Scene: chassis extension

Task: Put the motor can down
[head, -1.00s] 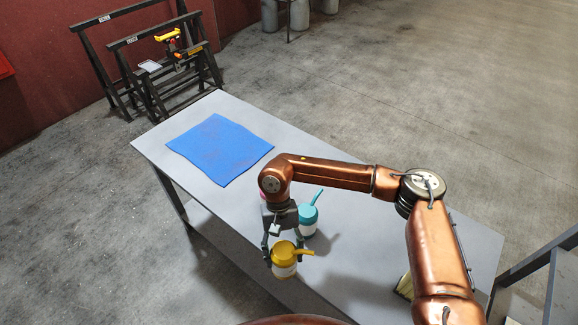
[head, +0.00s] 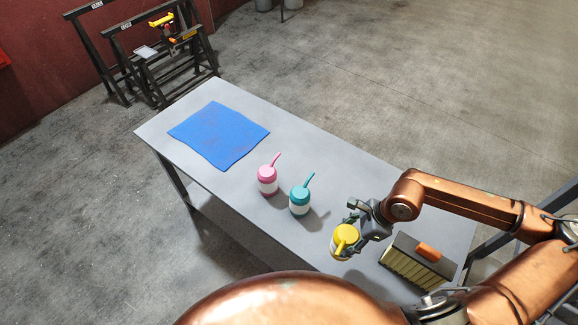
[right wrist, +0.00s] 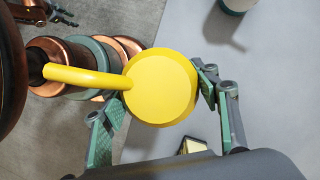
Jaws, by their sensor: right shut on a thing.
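The motor can, yellow-topped with a spout (head: 345,238), is in my right gripper (head: 349,232) near the front edge of the grey table (head: 240,195). In the right wrist view the yellow can (right wrist: 161,88) sits between the two green-padded fingers (right wrist: 155,105), its spout pointing left. The fingers are shut on it. I cannot tell whether its base touches the table. A pink can (head: 267,180) and a teal can (head: 300,201) stand upright on the table to its left.
A blue mat (head: 219,135) lies at the table's far left end. A wide brush with an orange handle (head: 416,264) lies right of the yellow can, near my right arm. The table between the mat and the pink can is clear. Dark trestles (head: 150,60) stand beyond.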

